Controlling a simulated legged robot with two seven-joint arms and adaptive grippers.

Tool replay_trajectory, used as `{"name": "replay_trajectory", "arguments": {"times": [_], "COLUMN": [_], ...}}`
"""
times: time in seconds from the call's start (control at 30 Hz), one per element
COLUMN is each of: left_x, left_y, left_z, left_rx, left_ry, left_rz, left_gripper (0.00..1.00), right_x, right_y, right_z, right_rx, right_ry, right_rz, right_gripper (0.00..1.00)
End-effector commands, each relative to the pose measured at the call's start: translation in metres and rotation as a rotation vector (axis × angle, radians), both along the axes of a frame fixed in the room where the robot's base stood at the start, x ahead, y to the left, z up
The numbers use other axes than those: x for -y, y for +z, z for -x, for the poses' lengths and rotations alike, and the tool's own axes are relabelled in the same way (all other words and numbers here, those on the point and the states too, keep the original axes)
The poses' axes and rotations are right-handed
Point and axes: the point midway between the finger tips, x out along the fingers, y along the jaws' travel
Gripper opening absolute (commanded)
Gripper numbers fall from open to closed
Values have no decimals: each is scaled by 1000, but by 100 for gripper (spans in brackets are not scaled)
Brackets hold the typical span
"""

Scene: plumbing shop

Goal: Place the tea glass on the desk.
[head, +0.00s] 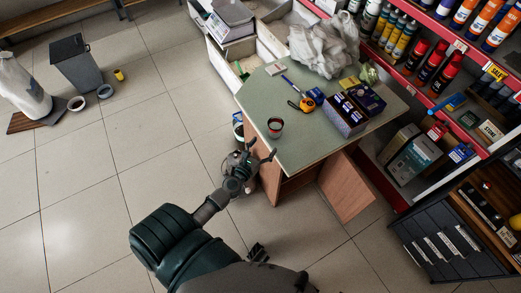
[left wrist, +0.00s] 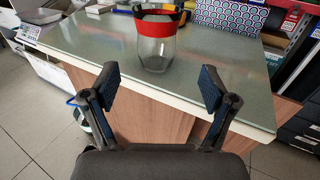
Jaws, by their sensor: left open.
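The tea glass (head: 275,127) stands upright on the green-topped desk (head: 290,153), close to its near left edge. In the left wrist view the glass (left wrist: 157,48) is clear with a red band near its rim, and stands on the desk top (left wrist: 90,40). My left gripper (head: 262,151) is open and empty at the desk's edge. In the left wrist view its two fingers (left wrist: 160,82) are spread apart, with the glass ahead between their lines, not touched. A small dark shape low in the head view may be my right gripper; its jaws are unclear.
Farther back on the desk are an orange tape measure (head: 307,104), an open box of dark packets (head: 343,114) and a white plastic bag (head: 325,45). Shelves of bottles (head: 430,65) stand at the right. A wooden panel (head: 346,187) juts from the desk's front.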

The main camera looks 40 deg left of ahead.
Motion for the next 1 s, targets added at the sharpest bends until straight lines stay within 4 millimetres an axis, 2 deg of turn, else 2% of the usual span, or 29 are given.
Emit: {"name": "replay_trajectory", "arguments": {"times": [0.03,0.17,0.27,0.37,0.43,0.5,0.57,0.6,0.7,0.8,0.87,0.9,1.0], "left_x": [1,2,19,64,106,143,163,170,169,155,146,142,135], "left_y": [-2,-2,-6,-26,-56,-95,-132,-154,-199,-223,-230,-233,-235], "left_z": [9,22,28,39,58,86,117,138,190,230,246,253,263], "left_rx": [-2,-2,-22,-67,-100,-117,-115,-102,-46,27,64,-81,-103], "left_ry": [0,-4,-66,-246,-442,-684,-908,-1065,-1453,-1791,-1945,1934,1916], "left_rz": [0,-6,-131,-479,-837,-1236,-1564,-1762,-2156,-2389,-2463,2385,2275], "left_gripper": [85,85,85,85,85,85,85,85,85,85,85,85,85], "right_x": [1,0,0,-1,-1,-1,-1,-1,-1,-1,-1,-1,-1], "right_y": [2,10,12,13,13,12,12,12,12,12,12,12,12], "right_z": [1,0,0,0,0,0,0,0,0,0,0,0,0], "right_rx": [-2,-1,-2,-4,-4,-4,-4,-4,-4,-4,-4,-4,-4], "right_ry": [0,-1,-1,-1,-1,-1,-1,-1,-1,-1,-1,-1,-1], "right_rz": [0,2,2,2,2,2,2,1,1,1,1,1,1], "right_gripper": [40,40,40,40,40,40,40,40,40,40,40,40,40]}}
